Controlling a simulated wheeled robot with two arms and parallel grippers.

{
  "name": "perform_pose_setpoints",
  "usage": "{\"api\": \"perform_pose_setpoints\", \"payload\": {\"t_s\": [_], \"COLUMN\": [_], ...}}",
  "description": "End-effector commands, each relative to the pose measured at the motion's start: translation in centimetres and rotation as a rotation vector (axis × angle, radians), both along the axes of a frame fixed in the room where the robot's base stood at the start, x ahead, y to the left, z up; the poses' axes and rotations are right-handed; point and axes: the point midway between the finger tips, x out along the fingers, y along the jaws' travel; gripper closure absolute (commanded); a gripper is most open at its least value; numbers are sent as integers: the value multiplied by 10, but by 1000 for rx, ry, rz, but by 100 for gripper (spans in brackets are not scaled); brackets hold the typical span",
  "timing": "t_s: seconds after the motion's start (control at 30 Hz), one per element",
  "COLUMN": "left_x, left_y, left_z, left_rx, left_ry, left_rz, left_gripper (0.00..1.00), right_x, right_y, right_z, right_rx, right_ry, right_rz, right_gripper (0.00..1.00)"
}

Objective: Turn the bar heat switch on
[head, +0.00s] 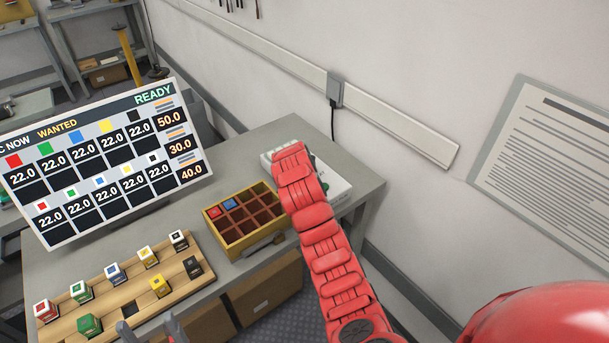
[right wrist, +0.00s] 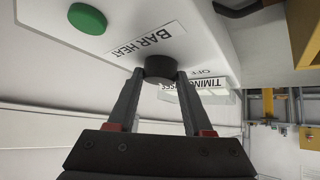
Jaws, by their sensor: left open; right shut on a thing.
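The white control box (head: 338,185) stands at the back right of the bench, partly hidden behind my red right arm. In the right wrist view its face carries a black round knob (right wrist: 160,67) beside a "BAR HEAT" label (right wrist: 145,39) and an "OFF" mark (right wrist: 199,72). My right gripper (right wrist: 159,80) is shut on this knob, one finger on each side. The knob's pointer direction cannot be made out. In the head view the right gripper is hidden by the arm. My left gripper (head: 151,328) is open and empty at the bottom edge, near the wooden block rack.
A green button (right wrist: 87,18) is on the box face. A screen (head: 100,160) reads "READY" with several 22.0 values. A wooden rack (head: 131,291) holds several coloured blocks. A divided box (head: 225,247) holds a red and a blue block. Bare bench (head: 275,140) lies behind it.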

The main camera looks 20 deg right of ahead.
Motion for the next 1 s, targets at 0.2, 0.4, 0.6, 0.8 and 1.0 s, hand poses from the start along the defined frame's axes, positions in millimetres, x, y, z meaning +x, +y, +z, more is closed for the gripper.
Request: {"api": "perform_pose_setpoints", "payload": {"t_s": [0.2, 0.4, 0.6, 0.8, 1.0], "left_x": [0, 0, 0, 0, 0], "left_y": [0, 0, 0, 0, 0], "left_z": [-24, -28, -28, -28, -28], "left_rx": [0, 0, 0, 0, 0], "left_ry": [0, 0, 0, 0, 0], "left_rz": [0, 0, 0, 0, 0], "left_gripper": [28, 28, 28, 28, 28], "right_x": [0, 0, 0, 0, 0], "right_y": [2, 2, 1, 1, 1], "right_z": [-5, -3, -2, -2, -1], "right_rx": [1, 1, 1, 0, 1], "right_ry": [5, 6, 8, 8, 7], "right_rz": [-78, -109, -114, -113, -113], "right_gripper": [100, 100, 100, 48, 19]}}
